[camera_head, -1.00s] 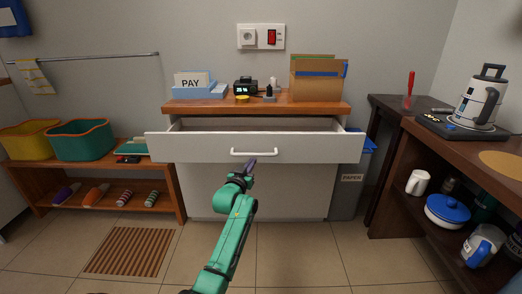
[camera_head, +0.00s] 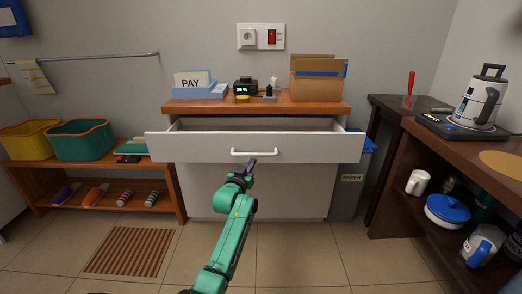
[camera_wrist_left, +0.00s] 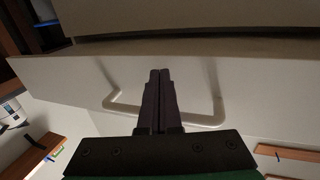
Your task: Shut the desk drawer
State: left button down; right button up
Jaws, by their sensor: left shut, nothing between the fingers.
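The desk drawer (camera_head: 203,147) is pulled out under the wooden desk top (camera_head: 330,106), and its dark inside shows behind the front panel. A white bar handle (camera_head: 254,153) is at the middle of the front. I cannot tell whether the fingertips touch the front. My right gripper is not in view.
The desk top holds a blue letter tray (camera_head: 205,92), a clock (camera_head: 244,88) and a file box (camera_head: 316,80). A blue-lidded bin (camera_head: 348,185) stands right of the desk. A shelf unit (camera_head: 460,147) is at the right, a low bench (camera_head: 165,170) at the left.

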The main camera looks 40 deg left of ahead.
pick_arm(q)
jog(key=shift+w+a+f, duration=0.1)
jog(key=shift+w, duration=0.1)
jog(key=shift+w+a+b, duration=0.45)
jog(key=shift+w+b, duration=0.1)
jog(key=shift+b, duration=0.2)
